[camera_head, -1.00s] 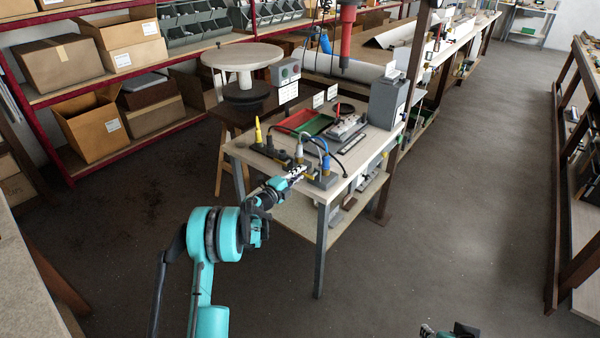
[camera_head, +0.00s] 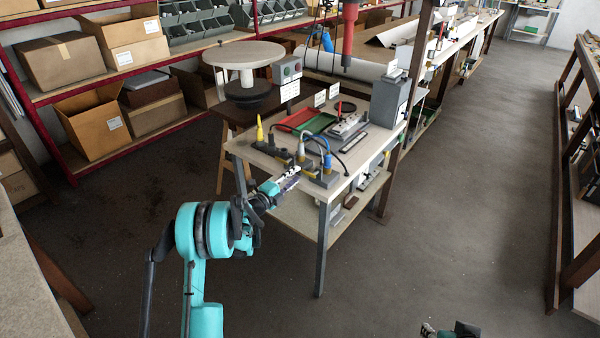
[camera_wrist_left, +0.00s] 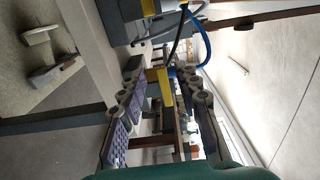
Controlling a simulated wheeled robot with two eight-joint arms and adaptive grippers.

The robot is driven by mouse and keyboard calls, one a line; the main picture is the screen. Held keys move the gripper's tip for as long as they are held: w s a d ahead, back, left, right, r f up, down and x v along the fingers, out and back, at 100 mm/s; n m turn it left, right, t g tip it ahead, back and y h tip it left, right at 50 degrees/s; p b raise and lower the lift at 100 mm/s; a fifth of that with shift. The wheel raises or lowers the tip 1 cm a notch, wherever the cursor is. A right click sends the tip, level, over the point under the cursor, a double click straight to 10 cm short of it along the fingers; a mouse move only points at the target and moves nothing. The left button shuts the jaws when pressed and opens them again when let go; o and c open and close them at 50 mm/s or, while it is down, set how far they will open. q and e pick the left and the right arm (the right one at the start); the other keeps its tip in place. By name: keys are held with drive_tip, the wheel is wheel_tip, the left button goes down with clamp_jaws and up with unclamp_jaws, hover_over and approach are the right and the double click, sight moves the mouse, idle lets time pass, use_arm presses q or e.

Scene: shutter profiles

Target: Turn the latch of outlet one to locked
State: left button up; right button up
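A row of grey outlets stands on the table's front edge, with a yellow plug (camera_head: 259,131), a grey plug (camera_head: 301,150) and a blue plug (camera_head: 327,161). I cannot tell which outlet is number one. Small yellow parts show low on the outlets, too small to read as locked or unlocked. My left gripper (camera_head: 291,181) is just in front of the row. In the left wrist view its fingers (camera_wrist_left: 160,92) are apart, with a yellow latch-like part (camera_wrist_left: 158,76) seen between them; contact is unclear. My right gripper (camera_head: 430,330) shows only partly at the bottom edge.
The table (camera_head: 258,160) also holds red and green trays (camera_head: 308,120), a grey box (camera_head: 389,102) and dark cables. A button box (camera_head: 287,71) and a round turntable (camera_head: 243,55) stand behind. The floor at right is clear.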

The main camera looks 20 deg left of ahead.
use_arm(q)
drive_tip(key=v, duration=0.7)
drive_tip(key=shift+s, duration=0.2)
wheel_tip(320, 180, up, 16)
drive_tip(key=n+t+y, duration=0.3)
drive_tip(key=n+y, duration=0.3)
drive_tip(key=n, duration=0.1)
drive_tip(key=s+r+n+g+y, duration=0.2)
drive_tip(key=s+r+n+y, duration=0.2)
drive_tip(key=s+r+n, duration=0.3)
drive_tip(key=s+d+f+n+g+h, duration=0.1)
drive_tip(key=s+d+f, duration=0.4)
drive_tip(key=s, duration=0.5)
drive_tip(key=s+d+f+n+g+h, duration=0.1)
drive_tip(key=s+d+f+n+g, duration=0.3)
drive_tip(key=s, duration=0.7)
drive_tip(key=s+d+f+n+g+h, duration=0.1)
drive_tip(key=s+d+f+n+g, duration=0.1)
drive_tip(key=s+d+f+g, duration=0.4)
drive_tip(key=s+f, duration=0.2)
drive_tip(key=s, duration=0.2)
drive_tip(key=shift+s+n+h, duration=0.3)
drive_tip(key=shift+n+h, duration=0.1)
